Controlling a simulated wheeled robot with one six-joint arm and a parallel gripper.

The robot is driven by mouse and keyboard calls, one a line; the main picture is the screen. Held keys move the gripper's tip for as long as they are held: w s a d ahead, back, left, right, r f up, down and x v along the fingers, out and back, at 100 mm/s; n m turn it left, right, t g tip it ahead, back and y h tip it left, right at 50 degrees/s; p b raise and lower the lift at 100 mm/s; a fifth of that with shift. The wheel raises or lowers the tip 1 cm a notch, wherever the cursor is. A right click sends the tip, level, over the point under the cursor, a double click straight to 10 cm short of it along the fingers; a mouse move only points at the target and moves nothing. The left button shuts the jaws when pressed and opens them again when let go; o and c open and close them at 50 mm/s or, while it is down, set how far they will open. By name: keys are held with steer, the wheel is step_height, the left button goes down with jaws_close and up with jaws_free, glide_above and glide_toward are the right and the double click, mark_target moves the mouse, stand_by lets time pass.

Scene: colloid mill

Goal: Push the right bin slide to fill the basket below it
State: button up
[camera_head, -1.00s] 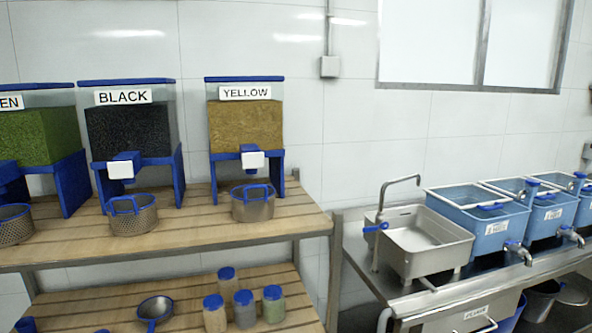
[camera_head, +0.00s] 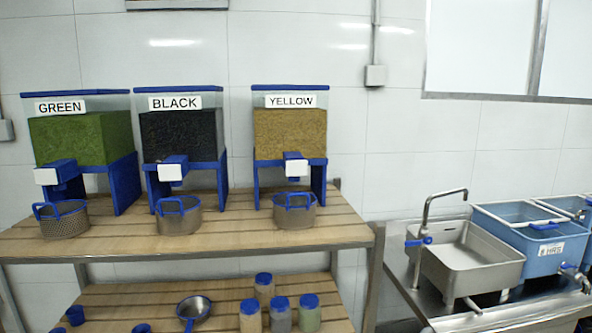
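Three labelled bins stand on blue frames on the wooden shelf. The right one is the YELLOW bin (camera_head: 290,133), filled with yellow-brown grains. Its slide (camera_head: 296,168) has a white front plate and sits low on the bin's front. A metal basket (camera_head: 294,211) with a blue handle stands on the shelf below that slide; its contents cannot be made out. The BLACK bin (camera_head: 180,135) is in the middle and the GREEN bin (camera_head: 80,138) at the left, each with a slide and a basket below. My gripper is not in view.
The slatted wooden shelf (camera_head: 350,232) has free room in front of and right of the baskets. A lower shelf holds several jars (camera_head: 281,313) and a pan (camera_head: 194,308). A metal sink (camera_head: 465,255) and blue tubs (camera_head: 535,240) stand at the right.

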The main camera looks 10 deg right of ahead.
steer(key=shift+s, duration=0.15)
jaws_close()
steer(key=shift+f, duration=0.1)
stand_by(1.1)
